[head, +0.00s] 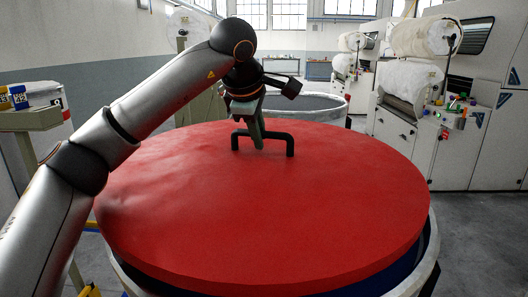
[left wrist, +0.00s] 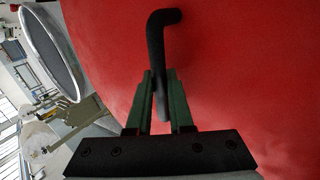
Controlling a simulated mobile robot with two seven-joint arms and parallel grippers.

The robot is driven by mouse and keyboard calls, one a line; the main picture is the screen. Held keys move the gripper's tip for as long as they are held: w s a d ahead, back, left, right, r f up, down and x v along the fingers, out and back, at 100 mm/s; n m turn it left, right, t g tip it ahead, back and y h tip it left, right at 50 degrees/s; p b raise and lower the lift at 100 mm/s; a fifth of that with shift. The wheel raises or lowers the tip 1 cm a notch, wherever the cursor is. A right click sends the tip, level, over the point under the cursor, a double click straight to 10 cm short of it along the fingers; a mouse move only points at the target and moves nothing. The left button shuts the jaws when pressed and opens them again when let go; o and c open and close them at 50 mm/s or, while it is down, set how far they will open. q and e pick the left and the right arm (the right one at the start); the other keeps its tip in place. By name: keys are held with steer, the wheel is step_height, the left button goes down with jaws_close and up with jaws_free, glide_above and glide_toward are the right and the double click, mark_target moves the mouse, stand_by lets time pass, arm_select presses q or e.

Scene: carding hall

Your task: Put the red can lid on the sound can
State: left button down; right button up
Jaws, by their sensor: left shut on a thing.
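The large round red lid (head: 340,215) fills the middle of the head view, with a black bar handle (head: 290,146) on top. My left gripper (head: 257,143) is shut on this handle; the left wrist view shows the handle (left wrist: 156,45) between the green fingers (left wrist: 160,98). The lid is over a large can with a pale rim (head: 431,265), and a dark blue band shows between them at lower right. I cannot tell whether the lid touches this rim. A second large round can (head: 342,108) stands behind, with a grey top. My right gripper is not in view.
White carding machines (head: 400,135) with fibre rolls stand at the right. A beige stand (head: 28,119) with blue and yellow things is at the left. Grey floor is clear at the right (head: 480,235).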

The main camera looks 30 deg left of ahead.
arm_select(q)
steer(key=shift+s+f+b, duration=0.1)
steer(key=shift+f+b, duration=0.25)
steer(key=shift+f, duration=0.35)
steer(key=shift+s+r, duration=0.1)
steer(key=c, duration=0.8)
jaws_free()
steer(key=shift+f, duration=0.25)
steer(key=shift+r, duration=0.3)
steer(key=p+v, duration=0.1)
steer(key=v, duration=1)
steer(key=shift+s+r, duration=0.25)
steer(key=shift+r, duration=0.05)
